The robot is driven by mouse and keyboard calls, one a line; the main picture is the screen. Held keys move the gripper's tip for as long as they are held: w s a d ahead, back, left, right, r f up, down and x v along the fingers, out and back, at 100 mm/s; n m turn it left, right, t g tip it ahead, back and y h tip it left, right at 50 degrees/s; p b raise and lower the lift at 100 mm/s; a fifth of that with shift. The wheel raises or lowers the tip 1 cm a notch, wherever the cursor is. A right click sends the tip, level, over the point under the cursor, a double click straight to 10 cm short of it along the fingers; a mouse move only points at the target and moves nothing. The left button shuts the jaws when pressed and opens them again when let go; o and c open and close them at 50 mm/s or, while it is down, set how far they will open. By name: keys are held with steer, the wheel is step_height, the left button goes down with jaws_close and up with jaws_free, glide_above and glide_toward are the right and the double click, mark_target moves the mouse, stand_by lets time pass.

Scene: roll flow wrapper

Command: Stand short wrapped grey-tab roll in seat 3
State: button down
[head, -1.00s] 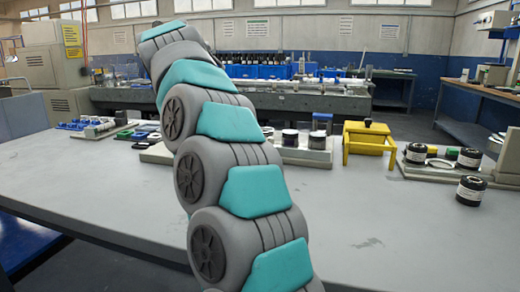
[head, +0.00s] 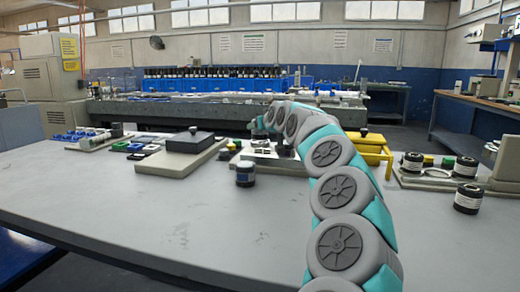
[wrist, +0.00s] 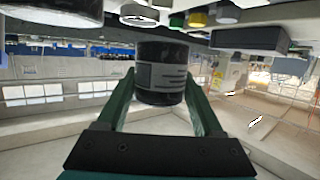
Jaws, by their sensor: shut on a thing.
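In the wrist view, which is upside down, my gripper (wrist: 162,105) is shut on a short dark-wrapped roll (wrist: 162,70). The roll has a pale printed label with a grey patch at its left. It sits between the two green fingers, clear of the tray and table as far as I can see. A light tray (head: 262,160) lies partly behind my arm. Another wrapped roll (head: 245,174) stands on the table in front of it. Seat numbers cannot be read.
A black block (head: 190,140) sits on a pale board (head: 165,163) left of the tray. A yellow stand (head: 372,150) is to the right, partly behind my arm. Several dark rolls (head: 467,198) stand at the far right. The front of the table is clear.

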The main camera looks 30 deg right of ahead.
steer(key=shift+a+f, duration=0.15)
steer(key=shift+f, duration=3.25)
steer(key=shift+c, duration=1.5)
jaws_free()
steer(key=shift+r, duration=0.1)
steer(key=shift+s+r+b, duration=0.15)
steer(key=shift+s+b, duration=0.05)
steer(key=shift+b, duration=0.1)
steer(key=b+v, duration=0.2)
steer(key=v, duration=0.9)
steer(key=shift+s+r, duration=0.15)
steer(key=shift+s, duration=0.1)
